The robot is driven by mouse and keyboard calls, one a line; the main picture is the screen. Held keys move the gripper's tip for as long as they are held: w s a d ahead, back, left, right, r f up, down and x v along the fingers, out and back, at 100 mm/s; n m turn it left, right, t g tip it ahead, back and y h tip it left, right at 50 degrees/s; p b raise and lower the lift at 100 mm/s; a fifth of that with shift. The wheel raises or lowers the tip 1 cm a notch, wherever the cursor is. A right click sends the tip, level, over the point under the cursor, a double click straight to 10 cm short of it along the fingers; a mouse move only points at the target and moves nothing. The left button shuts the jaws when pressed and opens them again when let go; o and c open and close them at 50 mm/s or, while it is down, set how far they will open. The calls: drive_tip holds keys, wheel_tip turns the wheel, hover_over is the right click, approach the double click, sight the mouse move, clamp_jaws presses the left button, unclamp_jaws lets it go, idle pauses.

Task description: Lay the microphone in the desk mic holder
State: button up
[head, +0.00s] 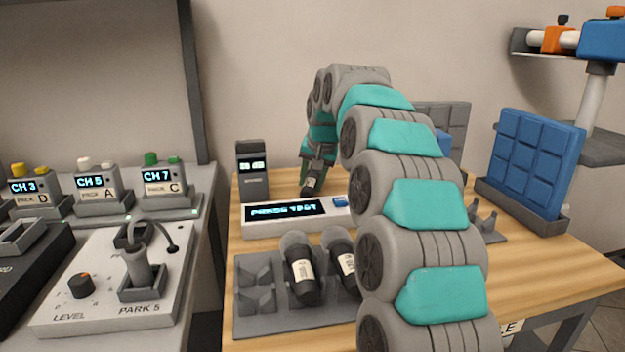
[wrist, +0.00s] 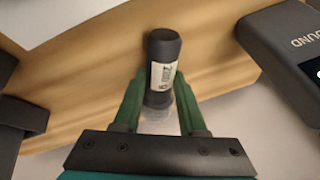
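My gripper (wrist: 160,80) reaches down over the back of the wooden table, also seen in the head view (head: 315,172). Its green fingers are shut on a dark microphone (wrist: 164,60) with a pale label. The microphone sticks out past the fingertips, butt end away from me, its grey head between the fingers; it shows in the head view too (head: 310,185). A small dark cradle with upright prongs (head: 487,222) sits right of my arm, partly hidden by it. I cannot tell for sure whether this is the desk mic holder.
A dark cradle tray (head: 245,318) at the front holds two other microphones (head: 301,272); its left slots are empty. A display box (head: 285,222), a dark upright device (head: 252,175) and a blue panel (head: 530,165) stand around. A mixer desk (head: 110,290) lies left across a gap.

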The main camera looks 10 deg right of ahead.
sight(312, 180)
clamp_jaws()
drive_tip(key=shift+r, duration=0.15)
idle(0.4)
wheel_tip(312, 180, up, 9)
drive_tip(key=shift+w+f+p, duration=0.1)
drive_tip(key=shift+p, duration=0.2)
drive_tip(key=shift+r, duration=0.4)
drive_tip(key=shift+s, duration=0.2)
